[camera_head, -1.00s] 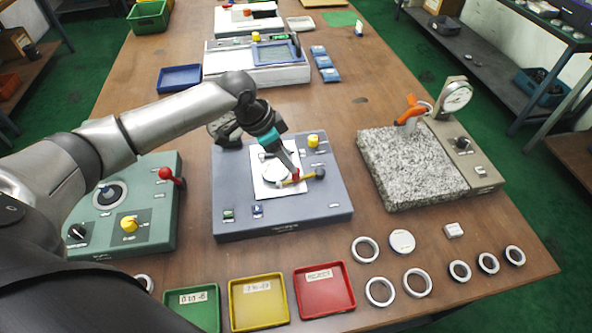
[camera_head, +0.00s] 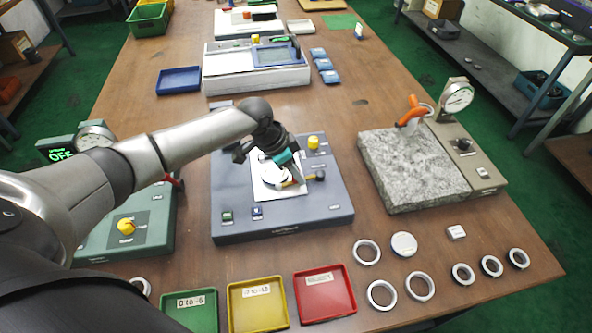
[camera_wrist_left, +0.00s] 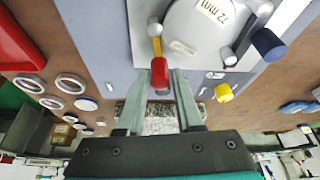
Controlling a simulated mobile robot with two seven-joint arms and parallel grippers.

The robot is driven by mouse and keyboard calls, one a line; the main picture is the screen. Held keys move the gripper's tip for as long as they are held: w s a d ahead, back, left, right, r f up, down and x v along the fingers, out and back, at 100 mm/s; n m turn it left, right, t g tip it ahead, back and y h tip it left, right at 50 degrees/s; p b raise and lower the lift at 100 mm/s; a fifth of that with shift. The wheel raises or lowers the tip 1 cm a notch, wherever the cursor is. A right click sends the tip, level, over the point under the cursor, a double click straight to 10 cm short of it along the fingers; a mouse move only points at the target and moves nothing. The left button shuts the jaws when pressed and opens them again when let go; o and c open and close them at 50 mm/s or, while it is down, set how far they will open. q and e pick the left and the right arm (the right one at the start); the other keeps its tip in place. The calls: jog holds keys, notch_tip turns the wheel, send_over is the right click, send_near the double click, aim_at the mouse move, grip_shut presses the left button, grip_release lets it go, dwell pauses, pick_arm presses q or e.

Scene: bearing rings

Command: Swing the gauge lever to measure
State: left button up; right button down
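The blue-grey gauge box (camera_head: 240,200) stands mid-table with a white plate (camera_head: 262,187) on top. In the left wrist view a round disc marked 72 mm (camera_wrist_left: 205,25) sits on it. A yellow lever (camera_wrist_left: 155,42) with a red tip (camera_wrist_left: 160,73) lies beside the disc. A dark blue knob (camera_wrist_left: 268,44) is at its other side. My left gripper (camera_head: 294,172) reaches down over the gauge. In the wrist view its fingers (camera_wrist_left: 160,82) have the red tip between them and seem to touch it on both sides. My right gripper is not seen.
Green, yellow (camera_head: 258,304) and red (camera_head: 325,295) trays stand in front. Several metal rings (camera_head: 381,294) lie front right. A granite block with a dial gauge (camera_head: 414,170) is at right. A green instrument box (camera_head: 130,225) is at left, partly hidden by my arm.

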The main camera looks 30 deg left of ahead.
pick_arm(q)
grip_shut()
dwell(1.0)
